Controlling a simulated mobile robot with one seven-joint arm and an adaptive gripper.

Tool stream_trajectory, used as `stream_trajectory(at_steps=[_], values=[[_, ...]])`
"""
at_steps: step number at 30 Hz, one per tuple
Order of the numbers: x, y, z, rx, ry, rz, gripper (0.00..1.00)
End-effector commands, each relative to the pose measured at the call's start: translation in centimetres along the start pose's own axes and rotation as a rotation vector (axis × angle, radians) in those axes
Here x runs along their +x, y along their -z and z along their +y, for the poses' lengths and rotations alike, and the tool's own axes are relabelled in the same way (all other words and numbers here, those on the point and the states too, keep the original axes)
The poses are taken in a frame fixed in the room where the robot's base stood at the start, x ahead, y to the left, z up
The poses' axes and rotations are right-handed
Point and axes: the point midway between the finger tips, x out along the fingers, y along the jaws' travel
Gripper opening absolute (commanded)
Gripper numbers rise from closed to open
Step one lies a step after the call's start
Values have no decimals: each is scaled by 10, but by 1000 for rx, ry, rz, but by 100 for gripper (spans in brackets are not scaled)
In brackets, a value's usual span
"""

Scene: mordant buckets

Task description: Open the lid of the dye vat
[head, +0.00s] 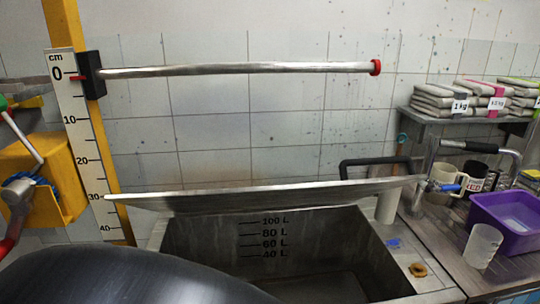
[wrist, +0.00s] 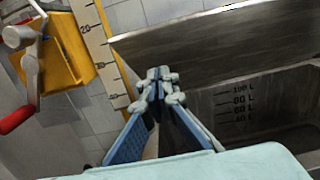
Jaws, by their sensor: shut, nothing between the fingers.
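The dye vat (head: 330,235) is a grey metal basin with litre marks on its inner back wall; its inside is exposed, and it also shows in the wrist view (wrist: 275,110). The metal lid (head: 260,196) is raised and tilted at the back of the vat, seen nearly edge-on in the head view. Its broad face shows in the wrist view (wrist: 220,40). My gripper (wrist: 158,75) is shut and empty, by the vat's left side near the lid's left end. I cannot tell whether it touches the lid. The gripper is not visible in the head view.
A horizontal metal bar (head: 235,69) runs above the lid from a ruled yellow post (head: 75,130). A yellow crank box (head: 45,180) stands left. A black handle (head: 375,160) rises behind the lid. The right counter holds a purple tub (head: 505,220) and a clear cup (head: 483,246).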

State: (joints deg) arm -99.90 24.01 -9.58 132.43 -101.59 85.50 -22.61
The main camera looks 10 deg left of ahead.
Motion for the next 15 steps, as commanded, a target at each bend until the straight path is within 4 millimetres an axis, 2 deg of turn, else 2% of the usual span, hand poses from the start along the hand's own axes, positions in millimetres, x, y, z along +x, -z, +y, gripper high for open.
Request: stream_trajectory(at_steps=[5, 15], values=[[25, 0, -1, 4, 4, -1, 0], [97, 2, 0, 2, 4, 0, 0]])
